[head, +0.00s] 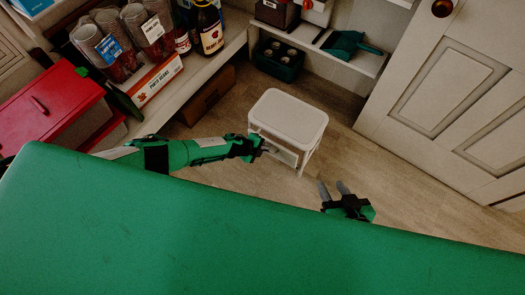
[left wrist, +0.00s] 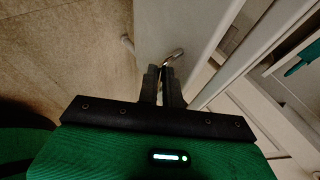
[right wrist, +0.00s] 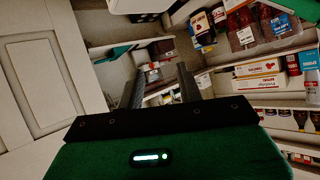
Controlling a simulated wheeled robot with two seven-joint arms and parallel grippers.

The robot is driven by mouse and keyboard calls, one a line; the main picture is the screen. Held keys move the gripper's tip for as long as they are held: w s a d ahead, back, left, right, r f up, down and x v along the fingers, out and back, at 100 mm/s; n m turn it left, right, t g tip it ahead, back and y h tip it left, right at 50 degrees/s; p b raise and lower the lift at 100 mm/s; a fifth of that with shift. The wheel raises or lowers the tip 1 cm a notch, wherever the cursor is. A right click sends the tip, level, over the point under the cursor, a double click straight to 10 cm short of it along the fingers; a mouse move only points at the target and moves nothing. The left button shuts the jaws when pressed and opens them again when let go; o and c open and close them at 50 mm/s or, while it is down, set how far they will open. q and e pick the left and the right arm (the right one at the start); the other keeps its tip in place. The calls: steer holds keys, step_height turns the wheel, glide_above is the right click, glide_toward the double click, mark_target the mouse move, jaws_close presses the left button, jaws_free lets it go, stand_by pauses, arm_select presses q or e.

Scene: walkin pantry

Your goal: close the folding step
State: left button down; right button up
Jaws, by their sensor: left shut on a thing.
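The white folding step (head: 288,117) stands unfolded on the floor in the middle of the head view, with a flat top, thin legs and a lower tread. My left gripper (head: 266,149) reaches its near left side. In the left wrist view, my left gripper (left wrist: 165,72) is shut on a small metal loop of the folding step (left wrist: 178,25), beside a white panel; the loop's far end is partly hidden by the fingers. My right gripper (head: 334,188) is open and empty, in front of the step and to its right. Its fingers also show apart in the right wrist view (right wrist: 160,88).
A panelled white door (head: 470,100) stands at the right. Shelves with bottles, cups and a puto beans box (head: 157,80) line the left; a red box (head: 45,105) is nearer. A green dustpan (head: 348,45) lies on the back shelf. Wooden floor is clear around the step.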

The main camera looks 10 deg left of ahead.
arm_select(q)
steer(key=shift+w+d+r, duration=0.2)
steer(key=shift+w, duration=0.15)
steer(key=shift+w+d+r+p, duration=0.15)
steer(key=shift+w+r+p, duration=0.15)
steer(key=shift+w, duration=0.2)
arm_select(e)
steer(key=shift+s+d+g+h, duration=0.25)
steer(key=shift+d+g+h, duration=0.15)
steer(key=shift+d+g, duration=0.3)
arm_select(q)
steer(key=shift+w, duration=0.15)
arm_select(e)
steer(key=shift+d, duration=0.15)
arm_select(q)
steer(key=shift+w+d+f, duration=0.1)
steer(key=shift+d, duration=0.05)
arm_select(e)
steer(key=shift+d+f, duration=0.1)
steer(key=shift+f, duration=0.05)
arm_select(q)
steer(key=c, duration=1.8)
jaws_free()
steer(key=shift+c, duration=0.2)
arm_select(e)
steer(key=shift+w, duration=0.1)
